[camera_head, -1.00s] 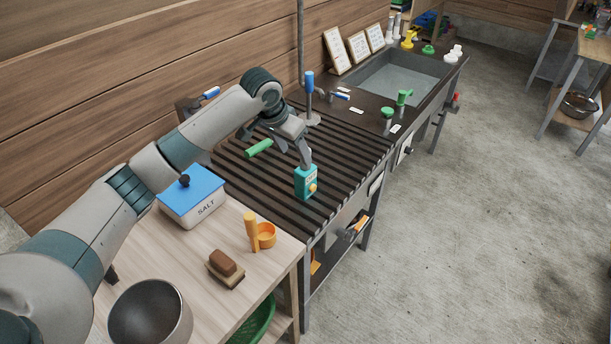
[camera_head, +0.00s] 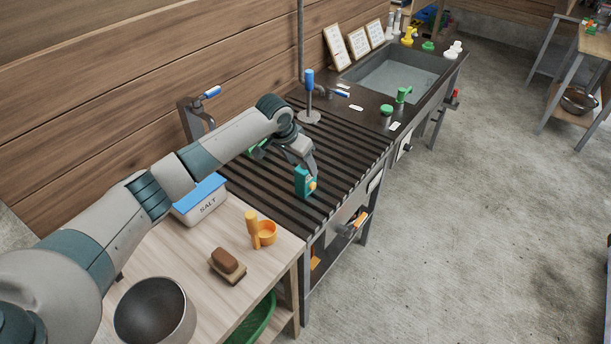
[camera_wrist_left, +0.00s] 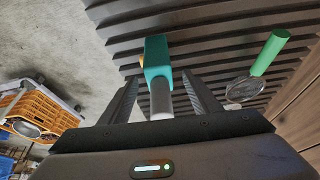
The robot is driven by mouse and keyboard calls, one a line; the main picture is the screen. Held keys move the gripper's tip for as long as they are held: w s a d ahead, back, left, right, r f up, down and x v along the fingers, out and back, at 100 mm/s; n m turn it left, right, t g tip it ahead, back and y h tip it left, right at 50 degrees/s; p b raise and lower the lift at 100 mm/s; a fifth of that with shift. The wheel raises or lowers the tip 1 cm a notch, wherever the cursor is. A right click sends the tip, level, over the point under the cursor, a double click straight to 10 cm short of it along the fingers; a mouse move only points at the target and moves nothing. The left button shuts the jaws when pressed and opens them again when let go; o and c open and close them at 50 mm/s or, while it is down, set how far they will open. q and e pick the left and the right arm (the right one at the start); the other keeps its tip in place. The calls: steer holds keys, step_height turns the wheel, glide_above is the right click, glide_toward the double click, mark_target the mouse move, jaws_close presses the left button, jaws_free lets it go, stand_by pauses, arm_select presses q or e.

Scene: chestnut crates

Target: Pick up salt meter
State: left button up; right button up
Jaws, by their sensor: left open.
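The salt meter (camera_head: 301,182) is a small teal device with an orange knob, standing on the dark slatted rack. My left gripper (camera_head: 308,167) is right above it, reaching down from the left. In the left wrist view the teal body of the salt meter (camera_wrist_left: 156,58) and its grey stem lie between the two open fingers of my left gripper (camera_wrist_left: 162,95), with gaps on both sides. The lower part of the stem is hidden by the gripper's palm. My right gripper is not in view.
A green-handled tool (camera_wrist_left: 262,62) lies on the slats beside the meter. The salt box (camera_head: 201,207), orange cup (camera_head: 265,235), brown brush (camera_head: 227,262) and metal bowl (camera_head: 153,312) are on the wooden table.

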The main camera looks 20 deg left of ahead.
mark_target(306, 169)
arm_select(q)
steer(key=shift+w+d+f, duration=0.1)
steer(key=shift+w+f, duration=0.05)
steer(key=shift+f, duration=0.15)
steer(key=p+x, duration=0.1)
steer(key=x, duration=0.1)
steer(key=shift+w+d+f+p, duration=0.15)
steer(key=shift+f+p, duration=0.15)
steer(key=shift+f, duration=0.05)
steer(key=shift+w+f, duration=0.2)
steer(key=shift+f, duration=0.3)
steer(key=shift+c, duration=0.6)
steer(key=c, duration=1.1)
steer(key=shift+c, duration=0.2)
steer(key=shift+r, duration=0.2)
